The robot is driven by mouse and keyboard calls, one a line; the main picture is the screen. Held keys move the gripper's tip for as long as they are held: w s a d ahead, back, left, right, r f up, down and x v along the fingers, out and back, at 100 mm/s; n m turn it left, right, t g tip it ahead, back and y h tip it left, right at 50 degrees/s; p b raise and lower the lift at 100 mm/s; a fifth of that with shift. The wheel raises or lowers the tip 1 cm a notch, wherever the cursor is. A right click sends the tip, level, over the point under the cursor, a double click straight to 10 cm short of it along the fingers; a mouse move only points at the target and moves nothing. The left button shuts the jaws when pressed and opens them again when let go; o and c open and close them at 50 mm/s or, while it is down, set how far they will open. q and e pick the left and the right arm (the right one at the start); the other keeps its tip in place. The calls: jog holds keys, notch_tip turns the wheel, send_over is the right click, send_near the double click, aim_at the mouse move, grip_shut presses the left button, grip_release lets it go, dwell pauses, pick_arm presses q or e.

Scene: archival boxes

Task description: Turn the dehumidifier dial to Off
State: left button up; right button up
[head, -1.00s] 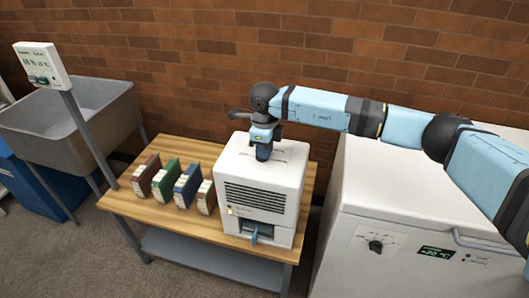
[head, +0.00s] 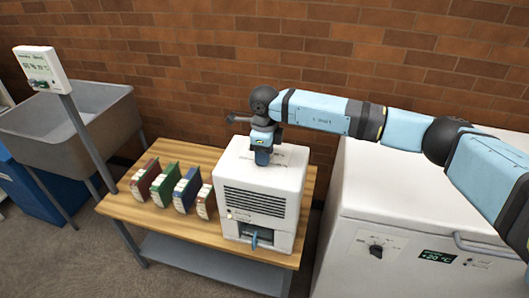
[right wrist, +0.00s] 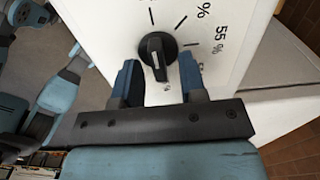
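The dehumidifier (head: 263,200) is a white box with a dark front grille on the wooden table. Its dial, a black knob with a white pointer line (right wrist: 155,50), shows in the right wrist view on the white top panel; in the head view my gripper covers it. The pointer line faces down in that view, toward a small label partly hidden by my gripper. Tick marks and "55 %" lie up and to the right. My right gripper (head: 262,158) points down over the top; its open blue fingers (right wrist: 160,82) flank the knob, apart from it. My left gripper is out of view.
Several upright coloured boxes (head: 164,185) stand left of the dehumidifier on the table (head: 130,207). A white chest freezer (head: 340,235) with its own dial (head: 375,250) stands to the right. A grey sink (head: 50,135) and a display on a post (head: 42,68) are at left.

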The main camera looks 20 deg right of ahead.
notch_tip(320, 180, up, 14)
dwell(0.6)
jog(key=shift+f, duration=0.15)
